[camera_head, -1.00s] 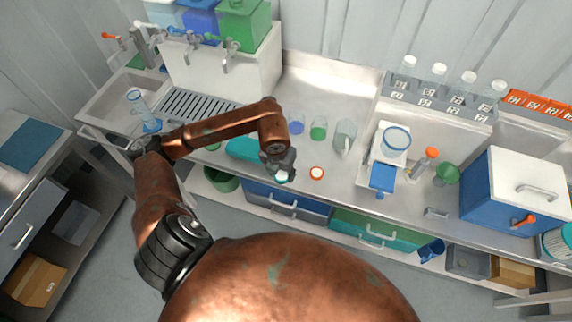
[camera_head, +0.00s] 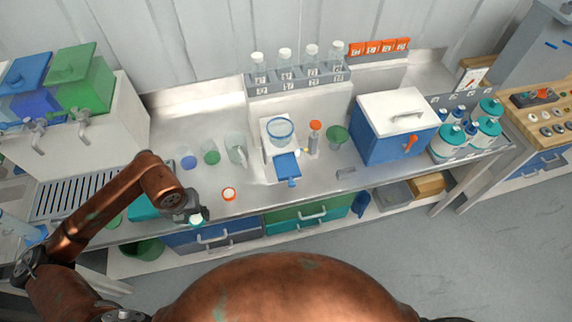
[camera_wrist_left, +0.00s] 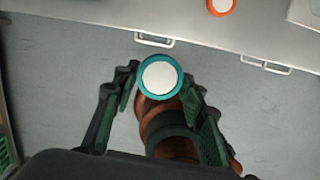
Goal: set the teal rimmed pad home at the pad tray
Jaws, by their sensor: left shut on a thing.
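The teal rimmed pad (camera_head: 196,220) is a small white disc with a teal rim. My left gripper (camera_head: 187,212) is shut on it, in front of the bench's front edge. In the left wrist view the pad (camera_wrist_left: 159,77) shows face on between the fingertips of the left gripper (camera_wrist_left: 158,84), with grey floor behind it. A wooden board (camera_head: 519,111) with several round pieces stands at the far right; I cannot tell if it is the pad tray. My right gripper is not in view.
An orange rimmed pad (camera_head: 229,194) lies near the bench front. Glass beakers (camera_head: 236,150), a balance-like white unit (camera_head: 279,135), a green funnel (camera_head: 337,135) and a blue box (camera_head: 395,130) stand along the bench. Teal-lidded jars (camera_head: 447,142) stand at its right end.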

